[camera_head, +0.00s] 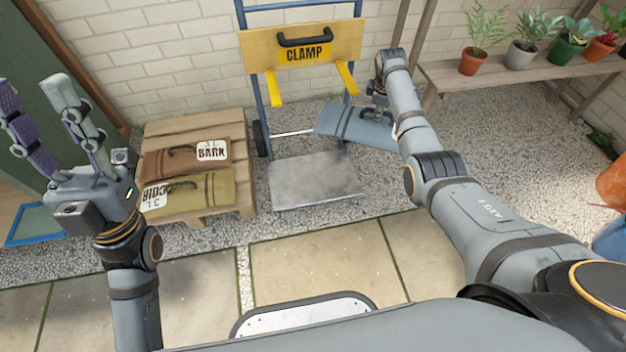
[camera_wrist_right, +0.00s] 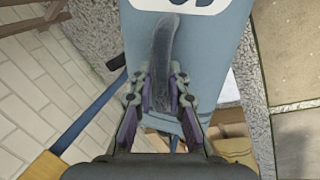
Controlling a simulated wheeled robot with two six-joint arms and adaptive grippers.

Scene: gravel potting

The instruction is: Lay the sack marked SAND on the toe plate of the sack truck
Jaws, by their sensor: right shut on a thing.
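A blue-grey sack (camera_head: 345,124) hangs from my right gripper (camera_head: 378,112), which is shut on its dark handle. In the right wrist view the handle (camera_wrist_right: 163,45) stands between the fingers (camera_wrist_right: 163,88), and a white label (camera_wrist_right: 185,3) is cut off at the top, so I cannot read SAND on it. The sack truck (camera_head: 262,85) stands against the wall. Its bare grey toe plate (camera_head: 315,180) lies in front, left of and nearer than the sack. The sack's left end overlaps the truck's right side in the picture. My left gripper (camera_head: 35,88) is open and empty.
A wooden pallet (camera_head: 215,120) left of the truck carries a brown BARK sack (camera_head: 185,158) and an olive sack (camera_head: 205,190) with an upside-down label. A CLAMP board (camera_head: 260,48) with yellow arms crosses the truck. A plant bench (camera_head: 490,72) stands at right.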

